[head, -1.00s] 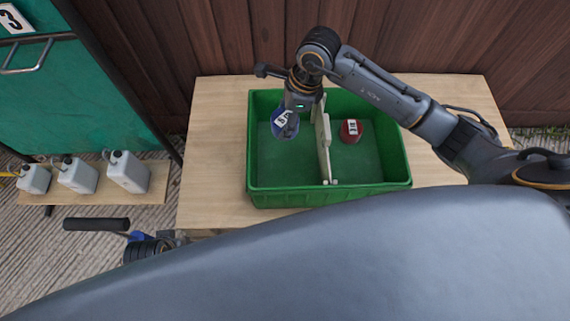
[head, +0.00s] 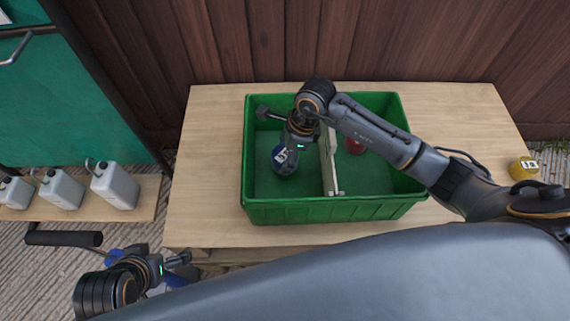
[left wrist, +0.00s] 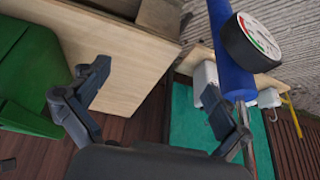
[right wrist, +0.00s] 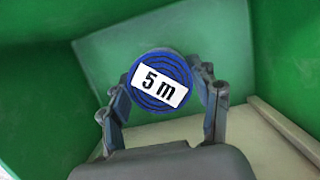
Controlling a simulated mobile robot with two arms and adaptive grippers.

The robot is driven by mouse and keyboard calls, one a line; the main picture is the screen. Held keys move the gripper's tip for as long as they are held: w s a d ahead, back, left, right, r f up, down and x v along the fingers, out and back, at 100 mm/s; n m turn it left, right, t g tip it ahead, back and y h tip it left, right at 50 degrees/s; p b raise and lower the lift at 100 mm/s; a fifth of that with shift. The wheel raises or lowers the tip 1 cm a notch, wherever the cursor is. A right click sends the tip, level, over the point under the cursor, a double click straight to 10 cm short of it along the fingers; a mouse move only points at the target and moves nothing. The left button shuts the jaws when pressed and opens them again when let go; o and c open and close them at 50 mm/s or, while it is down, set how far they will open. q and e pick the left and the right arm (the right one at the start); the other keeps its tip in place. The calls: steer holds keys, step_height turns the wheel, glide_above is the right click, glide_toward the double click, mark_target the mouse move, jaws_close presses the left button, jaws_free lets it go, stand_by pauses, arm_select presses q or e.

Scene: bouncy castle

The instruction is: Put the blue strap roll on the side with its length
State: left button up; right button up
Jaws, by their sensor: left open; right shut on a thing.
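The blue strap roll (head: 281,158) is in my right gripper (head: 288,150), inside the left compartment of the green crate (head: 320,210). A pale divider (head: 331,165) splits the crate; a red roll (head: 355,146) lies in the right compartment, partly hidden by my right arm. My left gripper (head: 185,259) is open and empty by the table's front left; its spread fingers show in the left wrist view (left wrist: 150,100).
The wooden table (head: 205,150) carries the crate and has free room left of it. A yellow labelled roll (head: 523,168) lies at the table's right. Grey jugs (head: 114,185) stand on a low bench at left. A blue post with a round gauge (left wrist: 250,42) is close to my left gripper.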

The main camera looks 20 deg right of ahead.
step_height(320, 180, down, 4)
steer(key=shift+r+b, duration=0.1)
steer(key=shift+b, duration=0.4)
arm_select(q)
steer(key=w+t, duration=0.1)
steer(key=w+d+r+t, duration=0.1)
steer(key=w, duration=0.1)
steer(key=w+r, duration=0.1)
steer(key=w, duration=0.1)
steer(key=shift+d+t+h, duration=0.3)
steer(key=shift+t, duration=0.1)
arm_select(e)
steer(key=shift+f, duration=0.2)
steer(key=o, duration=1.4)
arm_select(q)
steer(key=shift+w+d+r, duration=0.15)
steer(key=shift+w+r, duration=0.1)
steer(key=shift+w, duration=0.1)
steer(key=shift+s, duration=0.1)
arm_select(e)
steer(key=shift+r, duration=0.1)
